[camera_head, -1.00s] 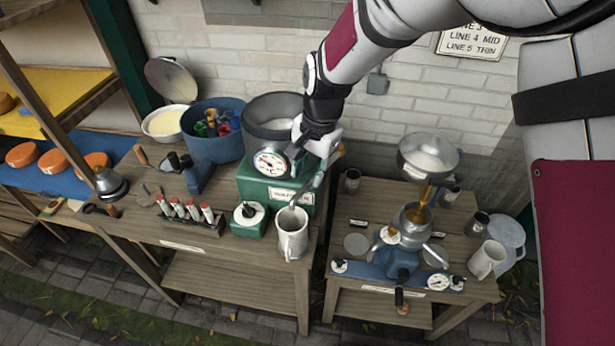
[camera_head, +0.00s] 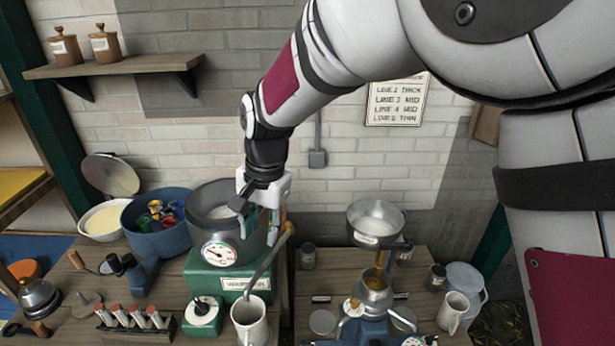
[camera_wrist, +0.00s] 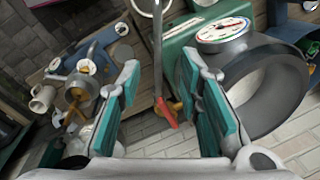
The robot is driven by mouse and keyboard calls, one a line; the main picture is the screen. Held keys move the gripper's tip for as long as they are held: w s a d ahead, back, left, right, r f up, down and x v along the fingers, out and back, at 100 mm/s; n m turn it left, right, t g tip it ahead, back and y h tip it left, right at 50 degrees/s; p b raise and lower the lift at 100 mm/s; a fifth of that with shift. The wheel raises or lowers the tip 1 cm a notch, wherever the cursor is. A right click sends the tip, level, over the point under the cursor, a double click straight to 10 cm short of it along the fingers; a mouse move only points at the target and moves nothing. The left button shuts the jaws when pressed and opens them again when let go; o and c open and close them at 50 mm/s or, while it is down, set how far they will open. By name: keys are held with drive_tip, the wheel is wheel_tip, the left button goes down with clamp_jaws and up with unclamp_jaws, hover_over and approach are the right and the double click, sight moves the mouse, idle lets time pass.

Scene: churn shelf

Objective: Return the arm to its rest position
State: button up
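My gripper (camera_head: 262,222) hangs by the right rim of the grey pot, just left of the upper end of a ladle. In the wrist view my gripper (camera_wrist: 160,115) shows two teal-padded fingers spread wide apart. It is open and empty. The ladle (camera_head: 268,262) has a metal shaft and a wooden handle end, and leans in a white mug (camera_head: 251,322). In the wrist view the ladle's shaft (camera_wrist: 158,50) lies beyond the finger gap, not gripped. My arm reaches down from the upper right.
The grey pot (camera_head: 209,232) with a dial stands on a green base (camera_head: 232,275). A blue pot (camera_head: 158,228) is to its left. A metal funnel bowl (camera_head: 376,216) stands right. A wooden wall shelf (camera_head: 115,66) holds two jars. Open wall space lies above the pots.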

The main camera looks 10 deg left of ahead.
drive_tip(key=d+r+t, duration=0.1)
drive_tip(key=d+r, duration=0.3)
drive_tip(key=d, duration=0.4)
drive_tip(key=s+d+r+n+t+b, duration=0.1)
drive_tip(key=d+r, duration=0.3)
drive_tip(key=d, duration=0.3)
drive_tip(key=d+r+t, duration=0.1)
drive_tip(key=d+r, duration=0.3)
drive_tip(key=d, duration=0.4)
drive_tip(key=s+d+n+t+h+b, duration=0.1)
drive_tip(key=s+d+t, duration=0.1)
drive_tip(key=s+d, duration=1.1)
drive_tip(key=d, duration=0.3)
drive_tip(key=shift+h, duration=0.4)
drive_tip(key=shift+a, duration=0.1)
